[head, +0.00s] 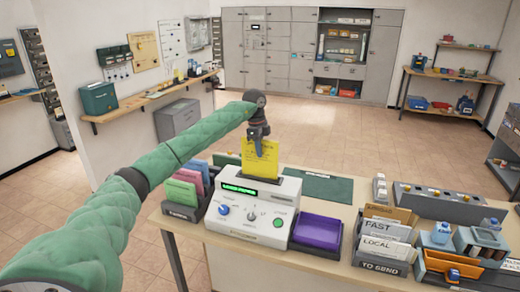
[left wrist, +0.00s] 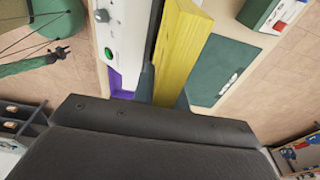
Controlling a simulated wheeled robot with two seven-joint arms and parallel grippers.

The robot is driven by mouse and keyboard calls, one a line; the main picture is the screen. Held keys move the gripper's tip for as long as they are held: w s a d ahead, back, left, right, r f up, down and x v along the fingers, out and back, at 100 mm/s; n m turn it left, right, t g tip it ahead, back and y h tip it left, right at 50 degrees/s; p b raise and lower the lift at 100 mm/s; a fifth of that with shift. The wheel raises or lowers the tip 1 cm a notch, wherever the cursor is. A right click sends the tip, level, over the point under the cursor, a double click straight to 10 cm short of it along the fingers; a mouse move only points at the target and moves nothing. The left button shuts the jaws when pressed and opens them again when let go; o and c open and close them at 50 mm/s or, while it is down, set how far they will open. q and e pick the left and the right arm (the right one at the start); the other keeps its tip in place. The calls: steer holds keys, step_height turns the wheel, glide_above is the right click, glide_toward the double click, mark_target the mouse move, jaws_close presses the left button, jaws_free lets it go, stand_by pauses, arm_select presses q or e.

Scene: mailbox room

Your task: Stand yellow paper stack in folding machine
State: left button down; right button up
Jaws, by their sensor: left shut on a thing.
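The yellow paper stack (head: 260,168) is upright in the head view, at the back edge of the folding machine (head: 270,207). My left gripper (head: 258,146) is shut on its top edge from above. The stack's lower edge is hidden behind the machine's top, so I cannot tell whether it is in a slot. In the left wrist view the yellow stack (left wrist: 180,50) runs beside the pale machine body (left wrist: 128,30), with a dark gap between them. The machine has a lit green display, knobs and a purple tray (head: 317,231) on its right. My right gripper is not in view.
A rack of coloured paper stacks (head: 185,190) stands left of the machine. A dark green mat (head: 325,187) lies behind it to the right. Letter trays (head: 385,250), a stamp station (head: 478,240) and a knob panel (head: 440,197) fill the table's right side.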

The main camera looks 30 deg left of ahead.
mark_target(261, 176)
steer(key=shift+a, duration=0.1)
arm_select(q)
steer(key=shift+f+b, duration=0.75)
steer(key=shift+f, duration=1.25)
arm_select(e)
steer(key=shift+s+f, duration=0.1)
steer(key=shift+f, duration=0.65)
arm_select(q)
steer(key=shift+f, duration=0.1)
steer(key=shift+f+b, duration=0.85)
steer(key=shift+f, duration=1.2)
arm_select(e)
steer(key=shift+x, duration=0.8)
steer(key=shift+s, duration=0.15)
arm_select(q)
steer(key=c, duration=1.3)
jaws_free()
